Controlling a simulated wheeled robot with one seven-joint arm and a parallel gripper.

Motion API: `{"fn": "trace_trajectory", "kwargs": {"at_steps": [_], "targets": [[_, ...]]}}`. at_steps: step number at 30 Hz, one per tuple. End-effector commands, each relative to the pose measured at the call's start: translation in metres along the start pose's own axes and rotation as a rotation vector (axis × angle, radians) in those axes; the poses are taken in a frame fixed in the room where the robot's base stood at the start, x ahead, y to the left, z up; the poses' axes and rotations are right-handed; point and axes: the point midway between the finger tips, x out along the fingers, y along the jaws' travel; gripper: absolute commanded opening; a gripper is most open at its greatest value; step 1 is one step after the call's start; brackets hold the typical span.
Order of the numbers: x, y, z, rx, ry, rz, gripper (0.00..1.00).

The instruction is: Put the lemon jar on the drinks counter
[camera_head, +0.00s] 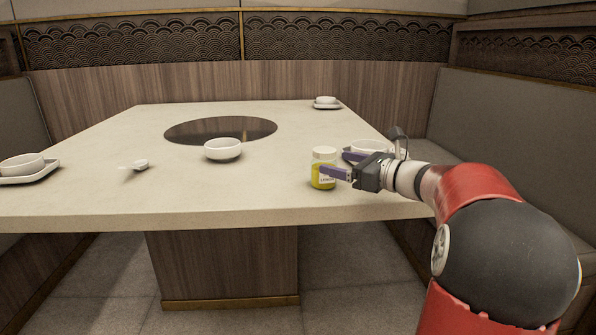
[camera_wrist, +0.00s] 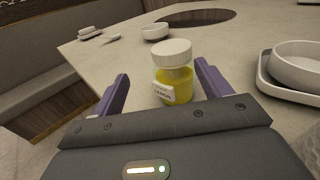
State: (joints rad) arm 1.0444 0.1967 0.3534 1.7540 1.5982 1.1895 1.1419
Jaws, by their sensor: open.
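The lemon jar (camera_head: 323,170) is a small jar with a white lid, yellow contents and a label. It stands upright on the table (camera_head: 80,205) near the front edge at the right. In the wrist view the jar (camera_wrist: 173,75) stands between and a little ahead of my two purple fingers, with its label facing me. My gripper (camera_head: 335,174) is open, low over the table and around or just short of the jar. In the wrist view my gripper (camera_wrist: 160,85) shows a gap on both sides of the jar. No drinks counter can be made out in these views.
A bowl on a square saucer (camera_wrist: 270,85) is close to my gripper's right in the wrist view. A white bowl (camera_head: 222,149), a small spoon (camera_head: 139,164) and a round dark table inset (camera_head: 185,129) lie left. Bench seats (camera_head: 500,130) surround the table.

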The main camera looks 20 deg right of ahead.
Motion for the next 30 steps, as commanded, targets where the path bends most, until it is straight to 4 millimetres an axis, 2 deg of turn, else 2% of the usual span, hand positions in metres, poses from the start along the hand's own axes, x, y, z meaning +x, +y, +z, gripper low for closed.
{"fn": "trace_trajectory", "kwargs": {"at_steps": [1, 5, 21, 29, 30], "targets": [[-0.005, -0.010, 0.002, 0.027, -0.025, -0.018, 0.77], [0.000, -0.018, 0.005, 0.056, -0.051, -0.029, 0.77], [0.067, -0.019, 0.009, 0.054, -0.048, -0.028, 0.77], [0.070, -0.019, 0.009, 0.052, -0.047, -0.030, 0.77], [0.070, -0.019, 0.009, 0.052, -0.047, -0.030, 0.71]]}}
